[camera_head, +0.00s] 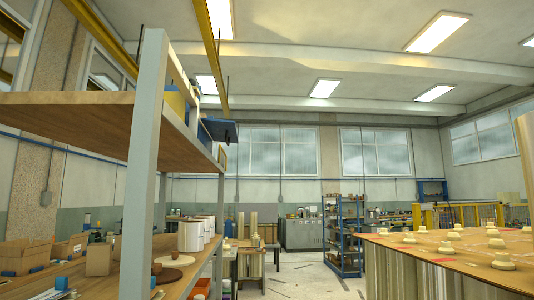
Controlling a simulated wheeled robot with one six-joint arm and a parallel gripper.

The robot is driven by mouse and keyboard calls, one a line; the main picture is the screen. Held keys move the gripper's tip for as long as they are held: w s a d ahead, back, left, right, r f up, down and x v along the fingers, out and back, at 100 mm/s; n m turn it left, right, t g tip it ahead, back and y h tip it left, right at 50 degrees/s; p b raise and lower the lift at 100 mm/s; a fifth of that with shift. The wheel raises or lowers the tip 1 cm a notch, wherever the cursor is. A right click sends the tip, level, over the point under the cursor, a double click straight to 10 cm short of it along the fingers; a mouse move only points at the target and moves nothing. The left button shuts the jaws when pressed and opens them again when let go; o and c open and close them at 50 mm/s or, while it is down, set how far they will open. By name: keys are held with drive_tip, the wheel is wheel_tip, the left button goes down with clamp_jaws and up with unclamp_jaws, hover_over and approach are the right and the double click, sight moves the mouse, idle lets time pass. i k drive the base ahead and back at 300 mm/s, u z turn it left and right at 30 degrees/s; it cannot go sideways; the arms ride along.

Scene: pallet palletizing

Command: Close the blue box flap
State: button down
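My gripper is not in view. No blue box with a flap can be made out for certain. A dark blue object (218,130) juts from the edge of the upper shelf, in the left half of the view. It may be a bin or an open lid, but I cannot tell which. A small blue item (61,283) lies on the lower shelf at the left, too small to tell what it is.
A shelving rack with a grey-green post (145,150) and a wooden upper board (70,118) fills the left. White canisters (190,236) and cardboard boxes (99,259) stand lower. A wooden-topped stack (440,254) with cream knobs is at the right. Open floor (300,276) lies between.

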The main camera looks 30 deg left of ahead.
sight(220, 131)
drive_tip(key=z, duration=0.25)
drive_tip(key=i, duration=0.8)
drive_tip(key=u, duration=0.8)
drive_tip(key=i, duration=0.7)
drive_tip(key=u, duration=0.7)
